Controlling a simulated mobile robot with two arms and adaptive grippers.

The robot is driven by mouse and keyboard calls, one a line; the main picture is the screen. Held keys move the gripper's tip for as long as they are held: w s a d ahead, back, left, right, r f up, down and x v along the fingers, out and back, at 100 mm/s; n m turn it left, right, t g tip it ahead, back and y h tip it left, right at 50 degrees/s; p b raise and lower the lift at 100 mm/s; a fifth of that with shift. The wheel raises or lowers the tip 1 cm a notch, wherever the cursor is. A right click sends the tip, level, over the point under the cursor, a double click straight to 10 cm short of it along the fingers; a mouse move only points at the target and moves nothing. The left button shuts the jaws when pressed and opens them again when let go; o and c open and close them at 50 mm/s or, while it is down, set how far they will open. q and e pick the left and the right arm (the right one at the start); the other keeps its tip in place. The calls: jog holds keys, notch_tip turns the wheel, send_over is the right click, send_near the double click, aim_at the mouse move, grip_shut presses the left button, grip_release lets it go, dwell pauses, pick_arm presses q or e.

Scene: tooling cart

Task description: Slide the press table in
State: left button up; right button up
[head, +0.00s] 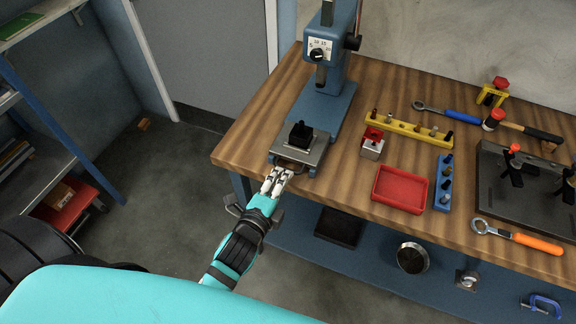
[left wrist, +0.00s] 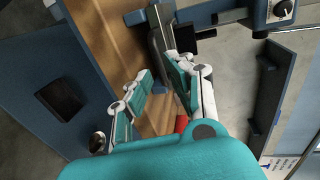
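The press table (head: 313,152) is a grey plate on the blue press base (head: 338,108), jutting toward the bench's front edge. A black block (head: 300,136) sits on it. A thin handle (head: 288,165) shows at its front. My left gripper (head: 277,178) is just in front of the plate, close to the handle; whether it touches cannot be told. In the left wrist view the fingers of my left gripper (left wrist: 163,72) are apart, with bench wood visible between them. Nothing is clearly held. My right gripper is not in view.
The blue press column (head: 338,40) rises behind the table. To the right are a red-and-silver block (head: 372,145), a yellow rack (head: 408,128), a red tray (head: 400,189) and a blue rack (head: 444,184). Open floor (head: 170,210) lies left of the bench.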

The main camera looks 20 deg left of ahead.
aim_at(288, 169)
pick_arm(q)
jog(key=shift+x, duration=2.35)
grip_shut()
